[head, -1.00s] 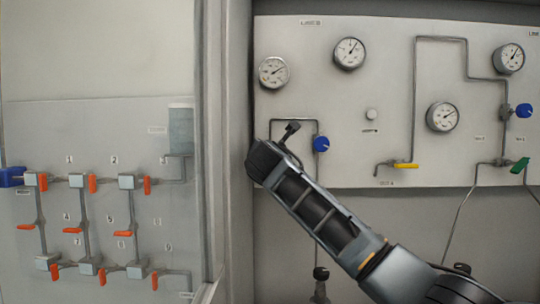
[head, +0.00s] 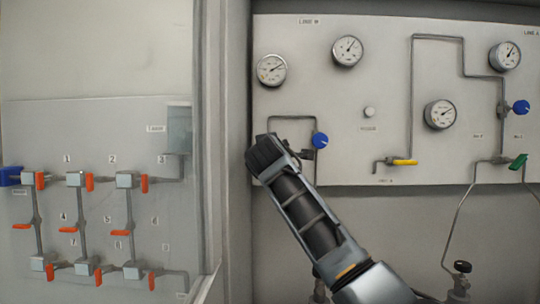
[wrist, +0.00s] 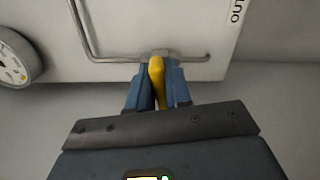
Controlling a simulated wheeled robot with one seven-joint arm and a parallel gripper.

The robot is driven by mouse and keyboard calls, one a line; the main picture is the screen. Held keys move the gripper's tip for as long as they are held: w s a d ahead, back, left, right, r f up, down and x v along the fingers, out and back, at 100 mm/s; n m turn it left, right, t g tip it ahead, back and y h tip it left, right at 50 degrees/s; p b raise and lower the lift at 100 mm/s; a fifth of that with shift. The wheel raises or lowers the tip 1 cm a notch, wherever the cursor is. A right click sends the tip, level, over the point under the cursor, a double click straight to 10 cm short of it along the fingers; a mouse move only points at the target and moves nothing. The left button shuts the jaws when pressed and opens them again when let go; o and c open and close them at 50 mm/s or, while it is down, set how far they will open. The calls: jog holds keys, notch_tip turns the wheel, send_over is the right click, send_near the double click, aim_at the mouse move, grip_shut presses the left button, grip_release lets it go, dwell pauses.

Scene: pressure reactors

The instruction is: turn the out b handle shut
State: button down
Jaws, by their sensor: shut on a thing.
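The out b handle (wrist: 157,68) is a yellow lever on a valve in a thin steel pipe. In the wrist view it stands between the two blue fingers of my gripper (wrist: 156,88), which are shut on it. The lever points from the pipe back toward my wrist, about square to the pipe's straight run. In the head view my gripper (head: 304,153) is at the panel's left part, below the blue knob. My arm hides the yellow lever there. A label beside the pipe is only partly in the wrist view.
The blue knob (head: 320,141) is close above my gripper. Another yellow handle (head: 404,162) and a green handle (head: 518,162) are farther right. Gauges (head: 272,70) are above. A board with several orange-handled valves (head: 90,183) is behind a frame edge at left.

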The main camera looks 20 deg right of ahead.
jog(key=shift+f+m, duration=0.15)
jog(key=shift+m, duration=0.85)
jog(key=shift+b, duration=0.3)
jog(key=c, duration=1.1)
grip_release()
jog(key=shift+c, duration=0.2)
jog(key=b+v, duration=0.1)
jog(key=v, duration=0.6)
jog(key=shift+s+b, duration=0.35)
jog(key=shift+b, duration=0.05)
